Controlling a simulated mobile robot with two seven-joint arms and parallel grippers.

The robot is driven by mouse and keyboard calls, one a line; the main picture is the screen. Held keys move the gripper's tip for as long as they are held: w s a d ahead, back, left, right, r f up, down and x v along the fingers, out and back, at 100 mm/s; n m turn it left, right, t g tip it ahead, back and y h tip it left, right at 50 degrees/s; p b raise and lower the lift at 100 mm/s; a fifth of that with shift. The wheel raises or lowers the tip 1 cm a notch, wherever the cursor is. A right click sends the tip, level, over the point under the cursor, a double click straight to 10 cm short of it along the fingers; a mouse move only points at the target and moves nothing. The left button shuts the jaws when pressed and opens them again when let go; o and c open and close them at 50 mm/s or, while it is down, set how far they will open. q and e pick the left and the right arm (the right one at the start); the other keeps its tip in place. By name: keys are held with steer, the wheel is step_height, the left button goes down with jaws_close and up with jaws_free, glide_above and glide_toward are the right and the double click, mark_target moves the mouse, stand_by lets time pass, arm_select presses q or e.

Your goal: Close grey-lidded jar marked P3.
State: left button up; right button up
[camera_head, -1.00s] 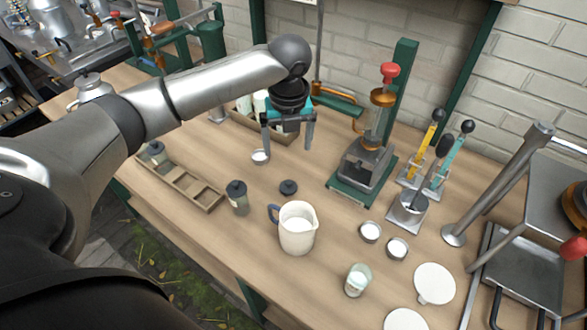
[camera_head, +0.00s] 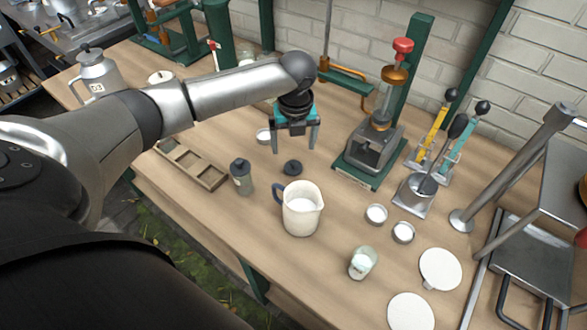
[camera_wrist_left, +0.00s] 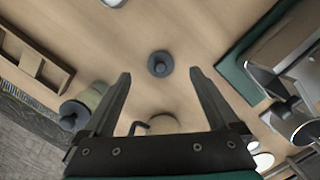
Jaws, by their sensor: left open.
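A loose dark grey lid (camera_head: 292,168) with a round knob lies on the bench; the left wrist view shows it ahead, between the finger lines (camera_wrist_left: 160,64). My left gripper (camera_head: 294,150) is open and empty, just above and behind the lid, pointing down. A jar with a dark grey lid on (camera_head: 242,178) stands upright to the lid's left; it also shows in the left wrist view (camera_wrist_left: 86,103). An open glass jar with pale contents (camera_head: 362,263) stands at the front right. I cannot read P3 on any jar. My right gripper is not in view.
A white pitcher (camera_head: 301,212) stands close in front of the lid. A wooden compartment tray (camera_head: 190,165) is at left, a green-based press (camera_head: 372,150) at right. Small dishes (camera_head: 376,214) and white discs (camera_head: 440,268) lie at right front.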

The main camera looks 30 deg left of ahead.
mark_target(293, 162)
arm_select(q)
steer(key=shift+w+f, duration=0.1)
steer(key=shift+f, duration=0.6)
steer(key=f+b, duration=0.1)
steer(key=f, duration=0.4)
steer(key=shift+s+f, duration=0.2)
steer(key=shift+r, duration=0.1)
steer(key=c, duration=1.4)
